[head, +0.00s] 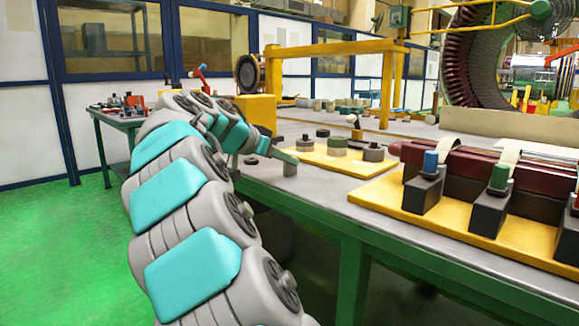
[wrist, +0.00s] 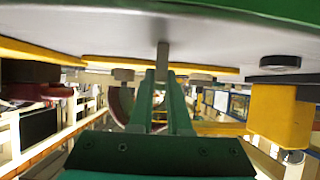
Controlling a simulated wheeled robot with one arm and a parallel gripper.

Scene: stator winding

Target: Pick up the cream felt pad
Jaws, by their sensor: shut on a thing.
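My gripper (head: 288,157) is low over the near edge of the grey bench, at the left of the yellow board. Its green fingers (wrist: 163,98) are shut on a small grey upright piece (wrist: 162,60), which also shows at the fingertips in the head view (head: 290,168). The piece looks grey, not clearly cream, and I cannot tell whether it is the felt pad. It seems to touch or nearly touch the bench top. No other thing stands out clearly as the cream felt pad.
The yellow board (head: 318,156) with several round grey parts lies just right of my gripper. A dark puck (head: 251,161) sits to its left. A yellow block (head: 257,112) and gantry post (head: 387,92) stand behind. A yellow fixture (head: 388,195) fills the right front.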

